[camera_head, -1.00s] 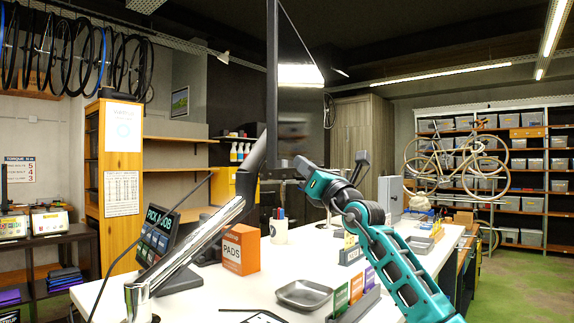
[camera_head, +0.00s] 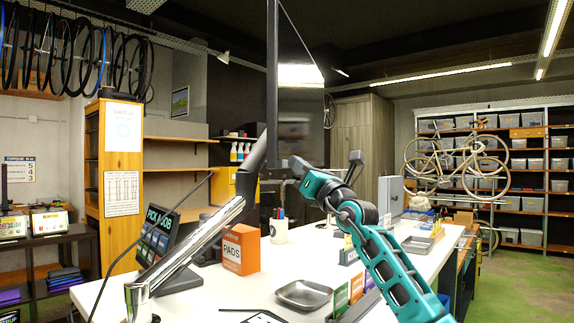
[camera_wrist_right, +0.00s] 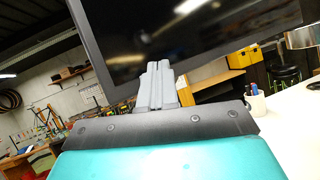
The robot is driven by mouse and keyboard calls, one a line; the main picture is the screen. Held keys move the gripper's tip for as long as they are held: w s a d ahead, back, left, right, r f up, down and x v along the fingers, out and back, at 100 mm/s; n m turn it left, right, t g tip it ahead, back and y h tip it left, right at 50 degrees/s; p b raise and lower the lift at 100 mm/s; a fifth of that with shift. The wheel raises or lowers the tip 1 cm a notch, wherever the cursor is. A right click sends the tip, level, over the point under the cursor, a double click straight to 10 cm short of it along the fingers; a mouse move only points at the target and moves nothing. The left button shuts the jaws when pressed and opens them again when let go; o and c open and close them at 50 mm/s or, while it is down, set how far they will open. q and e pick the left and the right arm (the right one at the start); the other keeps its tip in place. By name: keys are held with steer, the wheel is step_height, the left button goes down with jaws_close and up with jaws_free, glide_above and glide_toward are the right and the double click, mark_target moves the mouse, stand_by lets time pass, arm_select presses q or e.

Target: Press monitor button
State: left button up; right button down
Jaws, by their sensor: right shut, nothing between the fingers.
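The monitor (camera_head: 301,92) is seen nearly edge-on in the head view, held on a silver and black arm. In the right wrist view its dark screen (camera_wrist_right: 190,35) and lower bezel fill the upper part. My right gripper (camera_head: 293,164) is at the monitor's lower edge in the head view. In the right wrist view its grey fingers (camera_wrist_right: 157,86) are together and empty, overlapping the lower bezel. I cannot tell whether they touch it. The monitor button cannot be made out. My left gripper is not in view.
The white workbench (camera_head: 245,290) holds an orange PADS box (camera_head: 241,249), a grey tray (camera_head: 304,294), a pen cup (camera_head: 279,231) and a tilted PICK JOB panel (camera_head: 157,236). The silver monitor arm (camera_head: 190,243) rises across the left of the bench.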

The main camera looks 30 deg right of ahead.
steer(key=shift+w+a, duration=0.1)
stand_by(0.4)
steer(key=shift+s+d+b, duration=0.3)
steer(key=shift+s+d, duration=0.3)
steer(key=s+d+b, duration=0.1)
steer(key=s+d, duration=0.3)
steer(key=shift+d+b, duration=0.15)
steer(key=shift+b, duration=0.25)
steer(key=shift+s+f, duration=0.1)
stand_by(0.5)
